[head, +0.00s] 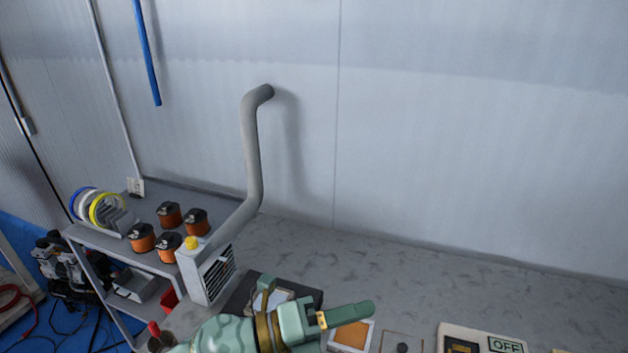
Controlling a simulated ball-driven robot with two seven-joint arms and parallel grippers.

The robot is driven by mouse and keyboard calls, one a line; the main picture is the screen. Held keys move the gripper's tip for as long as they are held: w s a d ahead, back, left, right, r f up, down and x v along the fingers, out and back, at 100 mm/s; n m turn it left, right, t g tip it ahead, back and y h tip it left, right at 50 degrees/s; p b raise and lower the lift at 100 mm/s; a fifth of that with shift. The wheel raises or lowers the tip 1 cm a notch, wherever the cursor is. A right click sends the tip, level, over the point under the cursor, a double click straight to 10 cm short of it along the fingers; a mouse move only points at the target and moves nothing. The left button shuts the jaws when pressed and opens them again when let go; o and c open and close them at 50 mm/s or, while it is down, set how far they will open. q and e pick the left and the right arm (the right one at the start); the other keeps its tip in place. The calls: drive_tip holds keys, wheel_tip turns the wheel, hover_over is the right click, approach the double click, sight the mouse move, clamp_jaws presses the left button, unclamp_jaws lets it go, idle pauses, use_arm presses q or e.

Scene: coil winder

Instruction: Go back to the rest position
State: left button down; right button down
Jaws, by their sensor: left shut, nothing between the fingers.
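My left gripper (358,311) comes in at the bottom centre of the head view. It is pale green, with brass-coloured bands behind the fingers. Its fingers are shut together, point to the right and hold nothing. It is in front of the grey bench (420,290), over its near part, and hides some of the flat items there. I cannot tell how high it is above the bench. My right gripper is not in view.
A vented box (207,272) with a grey pipe (251,150) stands left of my gripper. Several copper-wire spools (142,238) and a rack of coloured rings (107,210) sit on the left bench. An OFF panel (506,346) is at the lower right. The bench's back right is clear.

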use_arm(q)
drive_tip(key=w+a+r+n+t+y, duration=0.2)
drive_tip(key=a+n+t+y, duration=0.25)
drive_tip(key=n+t, duration=0.3)
drive_tip(key=w+a+r+n+t+y, duration=0.2)
drive_tip(key=w+a+n+t+y, duration=0.1)
drive_tip(key=a+n+t, duration=0.4)
drive_tip(key=a+f+n+g+y, duration=0.2)
drive_tip(key=a+f+n+y, duration=0.6)
drive_tip(key=a+n+y, duration=0.3)
drive_tip(key=s+a+f+n+g+y, duration=0.45)
drive_tip(key=s+a+f+g, duration=0.7)
drive_tip(key=s, duration=0.55)
drive_tip(key=s+d+f+g+h, duration=0.1)
drive_tip(key=s+d+f+h, duration=0.15)
drive_tip(key=f, duration=1.25)
drive_tip(key=s+d+f+g+h, duration=0.1)
drive_tip(key=s+f, duration=0.3)
drive_tip(key=f, duration=1.1)
drive_tip(key=s+f+n+g, duration=0.1)
drive_tip(key=s+f, duration=0.5)
drive_tip(key=s, duration=0.3)
drive_tip(key=s+f+n+g+h, duration=0.1)
drive_tip(key=s+f+n, duration=0.1)
drive_tip(key=s+f, duration=0.5)
drive_tip(key=shift+s+a+g, duration=0.15)
drive_tip(key=shift+s+g, duration=0.25)
drive_tip(key=shift+s, duration=0.6)
